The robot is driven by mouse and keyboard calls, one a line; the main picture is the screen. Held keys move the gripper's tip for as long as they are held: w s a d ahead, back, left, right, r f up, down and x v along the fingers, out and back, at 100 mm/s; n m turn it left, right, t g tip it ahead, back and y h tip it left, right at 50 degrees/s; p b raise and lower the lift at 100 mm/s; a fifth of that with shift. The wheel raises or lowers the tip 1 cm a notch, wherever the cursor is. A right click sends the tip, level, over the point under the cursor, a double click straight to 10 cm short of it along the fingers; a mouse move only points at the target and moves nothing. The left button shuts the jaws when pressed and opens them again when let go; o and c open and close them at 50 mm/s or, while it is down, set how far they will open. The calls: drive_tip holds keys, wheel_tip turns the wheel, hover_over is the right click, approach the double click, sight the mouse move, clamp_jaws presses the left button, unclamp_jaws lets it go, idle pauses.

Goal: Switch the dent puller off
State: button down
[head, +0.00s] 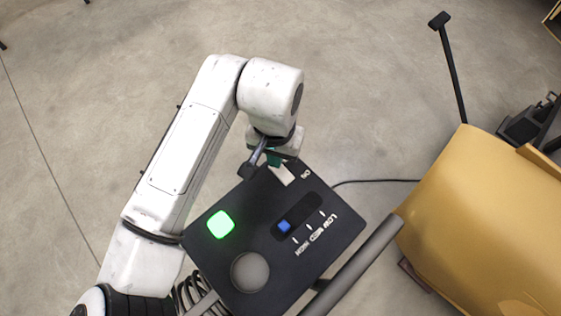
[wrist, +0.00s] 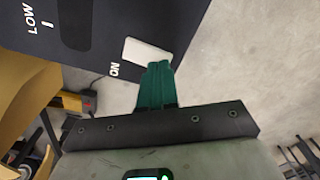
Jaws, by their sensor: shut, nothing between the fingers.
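The dent puller's black control panel (head: 252,196) lies face up, tilted in the head view, and also shows in the wrist view (wrist: 105,25). Its white switch (head: 283,174) sits at the top edge by the word ON; in the wrist view the switch (wrist: 147,52) is a pale rectangle. A square lamp (head: 221,224) glows green. My gripper (head: 274,159) is shut and empty, its green fingertips (wrist: 159,66) at the edge of the switch. They overlap its lower right corner in the wrist view; I cannot tell whether they touch it.
A blue slider (head: 284,226) stands near the HIGH end of its slot. A grey round knob (head: 250,271) is at the panel's lower part. A grey bar (head: 356,266) and a yellow body panel (head: 480,225) stand to the right.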

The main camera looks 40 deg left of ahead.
drive_tip(key=shift+f+b, duration=0.35)
drive_tip(key=shift+f, duration=0.5)
idle(0.4)
wheel_tip(320, 180, up, 7)
drive_tip(key=p, duration=0.7)
drive_tip(key=shift+r, duration=0.1)
idle(0.6)
